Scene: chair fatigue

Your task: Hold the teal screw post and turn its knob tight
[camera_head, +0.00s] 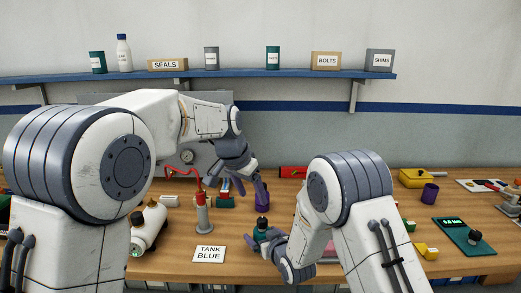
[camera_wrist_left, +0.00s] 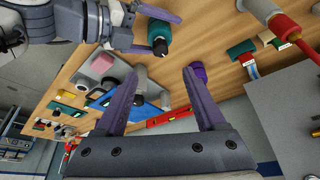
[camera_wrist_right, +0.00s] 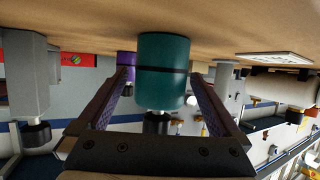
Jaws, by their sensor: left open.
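The teal screw post (camera_head: 262,238) stands on the bench at the front middle, with a dark knob on top. My right gripper (camera_head: 266,243) is at the post. In the right wrist view the teal body (camera_wrist_right: 162,72) lies between the two fingers of my right gripper (camera_wrist_right: 161,75); I cannot tell whether they press on it. In the left wrist view the black knob (camera_wrist_left: 160,47) shows at the end of the post. My left gripper (camera_head: 244,189) is open and empty, above the bench behind the post; its spread fingers (camera_wrist_left: 190,80) are apart from the knob.
A teal scale (camera_head: 465,237) lies at right. Bare wood (camera_head: 180,262) shows at front left.

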